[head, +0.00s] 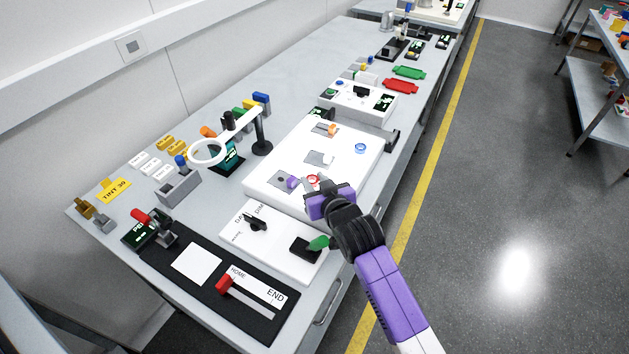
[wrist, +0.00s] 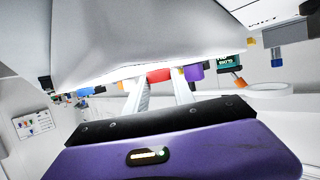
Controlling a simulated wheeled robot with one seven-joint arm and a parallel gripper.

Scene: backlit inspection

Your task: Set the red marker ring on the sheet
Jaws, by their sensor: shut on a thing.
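The red marker ring (head: 313,179) is at the tips of my gripper (head: 310,184), over the near part of the white light panel (head: 262,188). In the wrist view the red ring (wrist: 158,76) shows between the two pale fingers, and my gripper is shut on it. I cannot tell whether the ring touches the panel. A small grey sheet (head: 317,161) lies on the panel just beyond the ring. Another grey piece (head: 281,179) lies to the left, with a purple piece (head: 292,183) by it, close to my fingers.
A blue ring (head: 360,148) and an orange piece (head: 332,130) are on the panel's far part. A white ring-shaped magnifier (head: 207,151) on a black stand rises at the left. A white dial box (head: 285,255) stands in front. The floor at the right is clear.

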